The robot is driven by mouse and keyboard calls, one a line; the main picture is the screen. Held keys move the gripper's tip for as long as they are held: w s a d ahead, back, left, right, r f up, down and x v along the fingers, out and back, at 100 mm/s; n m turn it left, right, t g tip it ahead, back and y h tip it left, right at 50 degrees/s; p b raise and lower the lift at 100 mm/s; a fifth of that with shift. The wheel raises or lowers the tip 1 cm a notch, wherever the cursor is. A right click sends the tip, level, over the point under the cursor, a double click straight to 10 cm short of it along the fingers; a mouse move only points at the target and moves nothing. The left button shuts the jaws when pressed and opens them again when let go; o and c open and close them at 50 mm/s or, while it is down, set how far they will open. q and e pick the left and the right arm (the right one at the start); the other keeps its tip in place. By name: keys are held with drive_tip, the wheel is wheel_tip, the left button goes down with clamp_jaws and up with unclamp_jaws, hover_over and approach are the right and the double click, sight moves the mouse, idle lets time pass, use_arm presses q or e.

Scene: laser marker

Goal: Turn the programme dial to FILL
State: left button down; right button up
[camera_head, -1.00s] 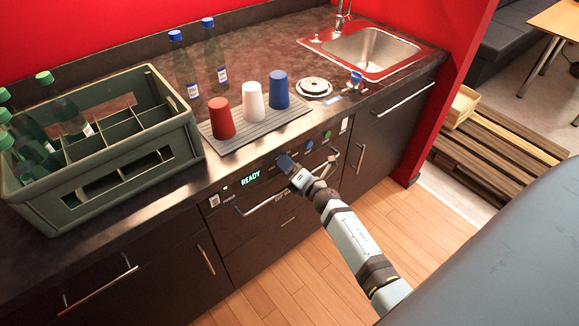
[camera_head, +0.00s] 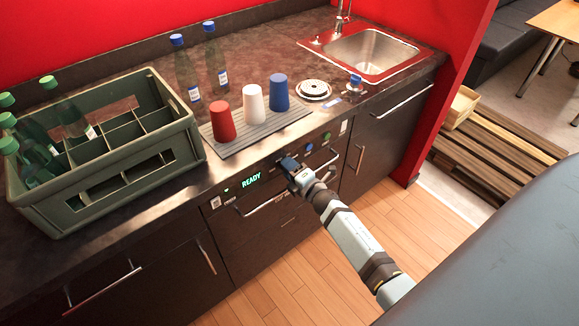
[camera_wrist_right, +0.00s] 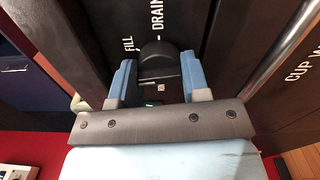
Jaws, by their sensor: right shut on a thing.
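The black programme dial (camera_wrist_right: 158,64) shows between the blue fingers of my right gripper (camera_wrist_right: 158,82) in the wrist view. The word FILL (camera_wrist_right: 128,44) is printed above left of it. The word DRAIN (camera_wrist_right: 157,17) is printed above it, with a short dash between. I cannot tell surely which mark the dial points at. In the head view my right gripper (camera_head: 288,164) is at the appliance's front panel, right of the green READY display (camera_head: 251,180), and hides the dial. It is shut on the dial. My left gripper is not in view.
A metal bar handle (camera_head: 262,207) runs across the front below the panel. Blue (camera_head: 309,147) and green (camera_head: 326,135) buttons lie to the right. Red, white and blue cups stand on a ribbed mat (camera_head: 236,146) above. A bottle crate (camera_head: 150,165) stands on the counter's left.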

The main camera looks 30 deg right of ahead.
drive_tip(key=m+p, duration=0.1)
drive_tip(key=m, duration=0.2)
drive_tip(key=shift+r, duration=0.1)
drive_tip(key=m+p, duration=0.1)
drive_tip(key=m, duration=0.2)
drive_tip(key=shift+m, duration=0.7)
drive_tip(key=o, duration=0.9)
drive_tip(key=shift+s, duration=0.15)
